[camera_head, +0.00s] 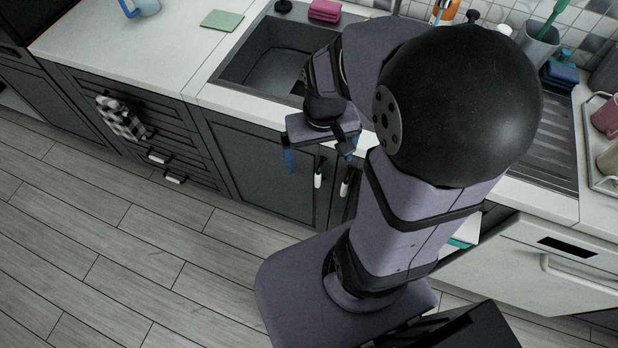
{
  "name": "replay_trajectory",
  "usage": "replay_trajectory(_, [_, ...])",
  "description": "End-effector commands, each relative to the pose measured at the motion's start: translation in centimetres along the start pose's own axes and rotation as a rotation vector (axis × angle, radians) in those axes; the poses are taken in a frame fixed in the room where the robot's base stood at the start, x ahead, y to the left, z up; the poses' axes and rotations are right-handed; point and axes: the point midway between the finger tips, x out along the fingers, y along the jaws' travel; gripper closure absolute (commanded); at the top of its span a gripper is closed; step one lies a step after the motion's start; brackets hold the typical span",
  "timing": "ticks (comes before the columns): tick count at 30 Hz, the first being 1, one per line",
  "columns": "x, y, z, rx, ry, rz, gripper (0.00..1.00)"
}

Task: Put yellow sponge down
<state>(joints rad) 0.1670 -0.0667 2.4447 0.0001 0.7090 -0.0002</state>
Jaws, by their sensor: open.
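I see no yellow sponge in the head view; my arm hides part of the counter and cabinets. My gripper (321,156) points down in front of the cabinet doors below the sink, with its blue fingers spread apart. It is open and nothing shows between the fingers. A flat green cloth or sponge (221,20) lies on the counter left of the sink. A pink folded cloth or sponge (325,10) sits at the sink's back edge.
The dark sink (270,60) is behind my gripper. A blue mug (146,6) stands at the back left. A checked towel (122,118) hangs on the drawers. A tray (597,180) with cups is at the right. The counter's left part and the wood floor are clear.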

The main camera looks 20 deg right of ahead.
Motion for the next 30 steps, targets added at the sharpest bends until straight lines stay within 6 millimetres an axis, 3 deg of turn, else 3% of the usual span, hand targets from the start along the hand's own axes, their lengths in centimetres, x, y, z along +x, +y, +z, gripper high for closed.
replay_trajectory(3, [0.5, -2.5, 2.8, -0.102, -0.032, -0.003, 0.08])
replay_trajectory(9, [0.8, -3.6, 4.7, -0.163, -0.053, -0.003, 0.08])
replay_trajectory(30, [0.8, -3.6, 4.7, -0.164, -0.054, -0.003, 0.08])
